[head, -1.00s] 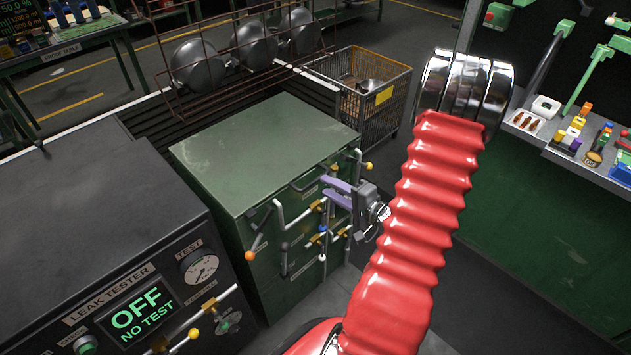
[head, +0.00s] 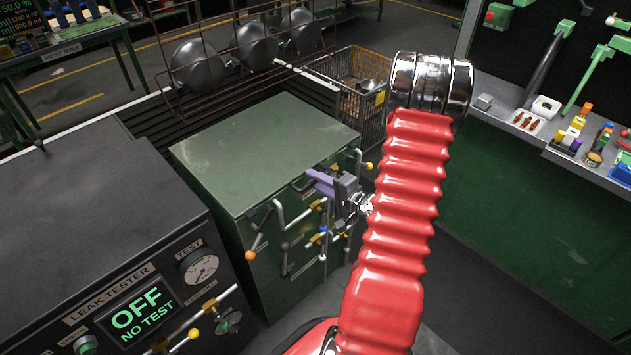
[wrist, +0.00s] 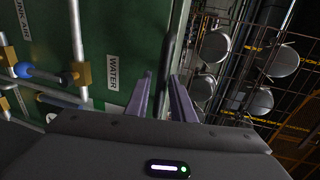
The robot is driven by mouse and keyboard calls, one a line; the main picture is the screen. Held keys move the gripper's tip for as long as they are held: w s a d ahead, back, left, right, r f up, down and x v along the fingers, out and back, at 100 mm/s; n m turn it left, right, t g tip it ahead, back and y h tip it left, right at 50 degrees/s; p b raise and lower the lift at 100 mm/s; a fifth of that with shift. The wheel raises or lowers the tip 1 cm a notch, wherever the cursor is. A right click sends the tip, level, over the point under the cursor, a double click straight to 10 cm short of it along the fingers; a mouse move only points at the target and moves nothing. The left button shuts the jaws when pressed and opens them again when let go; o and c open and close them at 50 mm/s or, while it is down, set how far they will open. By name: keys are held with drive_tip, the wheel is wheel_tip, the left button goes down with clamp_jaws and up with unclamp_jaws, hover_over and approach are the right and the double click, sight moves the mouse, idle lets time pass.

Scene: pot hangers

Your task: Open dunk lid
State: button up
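The dunk tank is a green metal cabinet, and its flat green lid (head: 265,150) lies level and closed on top. A dark handle sits at the lid's front edge; it shows in the wrist view as a dark bar (wrist: 165,75). My gripper (head: 315,182) is at that front edge, by the handle. In the wrist view the two purple fingers of my gripper (wrist: 161,95) stand apart, one on each side of the bar. I see gaps between bar and fingers, so they do not look clamped. My red arm stands right of the tank.
Pipes and valve levers (head: 283,228) crowd the tank front just below my gripper. The leak tester (head: 110,235) stands close on the left. A rack with round pots (head: 200,65) is behind the tank, and a wire basket (head: 358,95) behind right.

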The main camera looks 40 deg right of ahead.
clamp_jaws()
drive_tip(key=shift+a, duration=0.15)
idle(0.4)
